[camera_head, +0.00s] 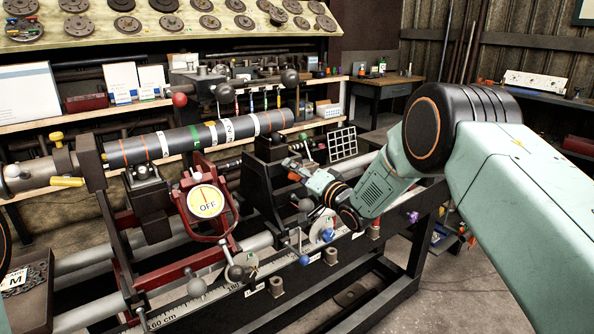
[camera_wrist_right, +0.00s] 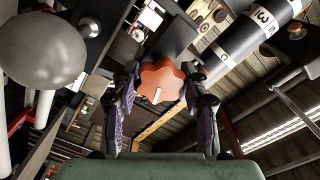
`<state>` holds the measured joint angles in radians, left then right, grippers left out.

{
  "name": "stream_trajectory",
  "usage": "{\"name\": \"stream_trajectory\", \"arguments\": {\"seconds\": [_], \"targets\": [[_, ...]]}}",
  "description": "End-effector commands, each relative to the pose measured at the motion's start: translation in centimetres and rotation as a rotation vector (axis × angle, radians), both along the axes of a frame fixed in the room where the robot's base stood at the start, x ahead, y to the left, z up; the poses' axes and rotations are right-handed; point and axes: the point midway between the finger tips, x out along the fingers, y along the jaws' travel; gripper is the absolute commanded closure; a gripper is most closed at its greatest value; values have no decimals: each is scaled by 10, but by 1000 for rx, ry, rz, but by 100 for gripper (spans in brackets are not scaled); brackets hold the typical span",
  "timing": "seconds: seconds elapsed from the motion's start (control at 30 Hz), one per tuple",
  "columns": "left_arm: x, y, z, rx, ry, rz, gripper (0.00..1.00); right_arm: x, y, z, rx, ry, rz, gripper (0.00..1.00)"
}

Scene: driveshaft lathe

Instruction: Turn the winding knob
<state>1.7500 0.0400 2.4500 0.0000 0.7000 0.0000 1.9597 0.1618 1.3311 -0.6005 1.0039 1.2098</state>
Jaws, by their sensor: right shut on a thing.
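The winding knob (camera_wrist_right: 162,84) is an orange-red, lobed knob with a pale mark on its face, in the middle of the right wrist view. My right gripper (camera_wrist_right: 165,76) has one finger on either side of it and is shut on it. In the head view this gripper (camera_head: 303,170) reaches in from the right to the dark block on the lathe, and the knob is mostly hidden there by the fingers. The knob's turn angle cannot be told. My left gripper is not in view.
A long grey shaft (camera_head: 180,145) with coloured bands lies along the lathe. A round dial marked OFF (camera_head: 206,202) in a red frame stands left of my right gripper. Ball-ended levers (camera_head: 304,260) sit below. In the wrist view a large grey ball (camera_wrist_right: 42,50) is close at left.

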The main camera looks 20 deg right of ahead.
Motion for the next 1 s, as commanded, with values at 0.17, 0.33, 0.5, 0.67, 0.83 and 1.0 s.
{"name": "stream_trajectory", "arguments": {"seconds": [0.17,0.33,0.5,0.67,0.83,1.0], "targets": [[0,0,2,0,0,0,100,0,1,-1,57,22,2,87],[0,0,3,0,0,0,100,0,1,-1,84,32,2,87],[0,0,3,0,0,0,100,0,1,-1,91,34,2,87],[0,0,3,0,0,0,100,0,1,-1,91,34,2,87],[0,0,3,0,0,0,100,0,1,-1,90,34,2,50],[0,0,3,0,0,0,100,0,1,-1,90,33,1,36]]}}
